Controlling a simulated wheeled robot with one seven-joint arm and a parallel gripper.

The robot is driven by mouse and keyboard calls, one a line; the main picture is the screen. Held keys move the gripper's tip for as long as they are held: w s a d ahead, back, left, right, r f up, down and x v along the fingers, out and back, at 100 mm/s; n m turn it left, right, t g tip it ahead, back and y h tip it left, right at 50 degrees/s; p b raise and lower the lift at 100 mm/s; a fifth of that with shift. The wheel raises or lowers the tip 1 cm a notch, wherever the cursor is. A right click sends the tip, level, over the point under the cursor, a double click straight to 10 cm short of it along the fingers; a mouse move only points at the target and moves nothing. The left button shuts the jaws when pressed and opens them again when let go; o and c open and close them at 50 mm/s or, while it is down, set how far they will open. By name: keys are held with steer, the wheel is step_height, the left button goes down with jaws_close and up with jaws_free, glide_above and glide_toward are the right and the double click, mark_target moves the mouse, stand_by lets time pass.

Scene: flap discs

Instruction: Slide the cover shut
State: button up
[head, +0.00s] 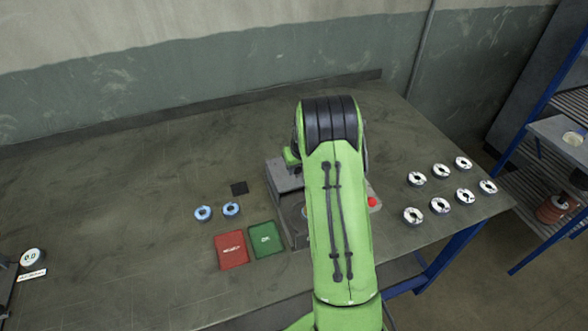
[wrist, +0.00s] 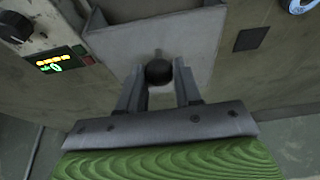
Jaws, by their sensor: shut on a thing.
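The cover (wrist: 185,42) is a grey metal plate with a dark round knob (wrist: 158,72) on it, seen in the wrist view. My gripper (wrist: 160,80) is shut on the knob, with one finger on each side. In the head view the grey machine (head: 283,178) that carries the cover stands on the table, mostly hidden behind my green arm. Part of a round recess shows at the machine's front, beside my arm. I cannot tell from these views exactly how far the cover reaches over it.
A red tray (head: 231,250) and a green tray (head: 266,239) lie left of the machine, with two blue-rimmed discs (head: 203,213) and a black square (head: 239,188) behind them. Several discs (head: 440,206) stand at the right. A red button (head: 373,202) is beside my arm. The left table is mostly clear.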

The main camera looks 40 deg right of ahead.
steer(key=shift+s+a+f+b, duration=0.1)
steer(key=shift+s+b, duration=0.25)
steer(key=shift+s, duration=0.15)
steer(key=s+a+b, duration=0.3)
steer(key=s+b, duration=0.2)
steer(key=s, duration=0.7)
steer(key=shift+s+a, duration=0.15)
steer(key=shift+s, duration=0.15)
steer(key=o, duration=0.3)
steer(key=shift+s, duration=0.15)
steer(key=o, duration=0.5)
step_height(320, 180, up, 8)
steer(key=p, duration=0.5)
steer(key=shift+p, duration=0.35)
